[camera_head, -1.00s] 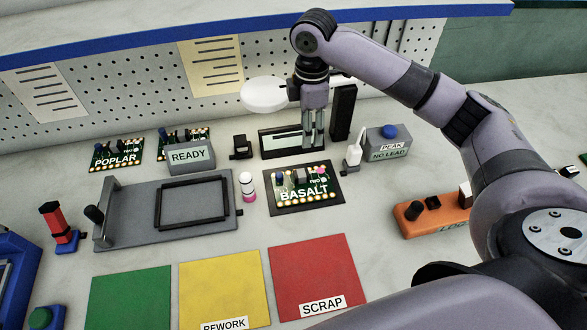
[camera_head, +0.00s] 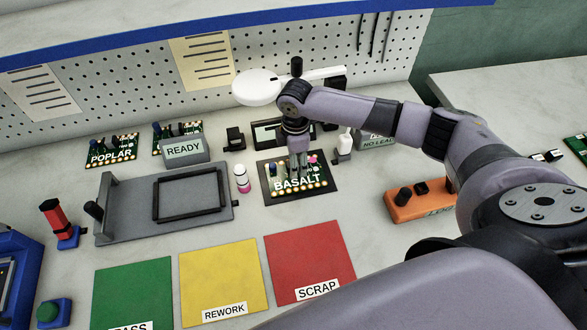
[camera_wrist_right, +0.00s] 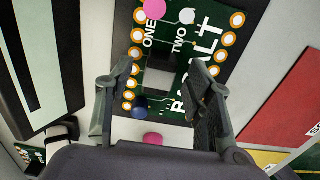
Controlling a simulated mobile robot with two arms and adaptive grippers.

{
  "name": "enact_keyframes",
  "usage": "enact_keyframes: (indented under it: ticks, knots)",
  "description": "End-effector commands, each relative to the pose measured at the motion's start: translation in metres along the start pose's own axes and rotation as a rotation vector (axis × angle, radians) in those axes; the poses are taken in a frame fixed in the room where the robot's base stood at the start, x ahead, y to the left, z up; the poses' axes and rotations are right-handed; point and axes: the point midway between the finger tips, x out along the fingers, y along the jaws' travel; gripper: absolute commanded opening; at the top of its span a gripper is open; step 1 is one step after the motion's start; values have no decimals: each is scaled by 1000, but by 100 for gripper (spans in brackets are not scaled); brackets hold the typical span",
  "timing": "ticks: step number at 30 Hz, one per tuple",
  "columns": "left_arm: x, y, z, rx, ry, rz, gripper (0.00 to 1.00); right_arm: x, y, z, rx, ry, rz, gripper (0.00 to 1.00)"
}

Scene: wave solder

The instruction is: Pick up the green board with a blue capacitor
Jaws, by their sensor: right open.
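A green board (camera_head: 312,180) labelled BASALT lies flat on a dark mat (camera_head: 268,201) on the bench. The wrist view shows the board (camera_wrist_right: 185,50) close up, with its small blue capacitor (camera_wrist_right: 140,106) near the left finger and a dark block (camera_wrist_right: 160,72) between the fingers. My right gripper (camera_head: 299,174) points down over the board; its open fingers (camera_wrist_right: 162,80) show in the wrist view. Whether the fingertips touch the board I cannot tell. Another green board (camera_head: 112,158) labelled POPLAR and a third green board (camera_head: 190,127), partly hidden behind the READY box, lie at the back left.
A grey fixture (camera_head: 130,225) with a frame and a pink-and-white bottle (camera_head: 242,180) stand left of the board. Behind are a READY box (camera_head: 184,150) and a white lamp (camera_head: 257,88). Red (camera_head: 305,258) and yellow (camera_head: 220,275) mats lie in front. An orange block (camera_head: 410,203) stands right.

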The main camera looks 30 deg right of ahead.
Motion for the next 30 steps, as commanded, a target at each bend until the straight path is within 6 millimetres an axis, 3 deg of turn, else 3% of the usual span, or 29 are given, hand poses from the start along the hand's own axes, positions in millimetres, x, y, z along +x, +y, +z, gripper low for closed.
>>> enact_keyframes:
  ticks: [4, 11, 30]
  knots:
    - [-2, 0, 2, 0, -3, 0, 52, 12, 0, 1, 0, -3, 0, 48]
    - [-2, 0, 4, -1, -6, 1, 52, 14, 0, 1, 0, -2, 1, 48]
    - [-2, 1, 4, -2, -8, 1, 52, 14, 0, 2, 1, -2, 1, 6]
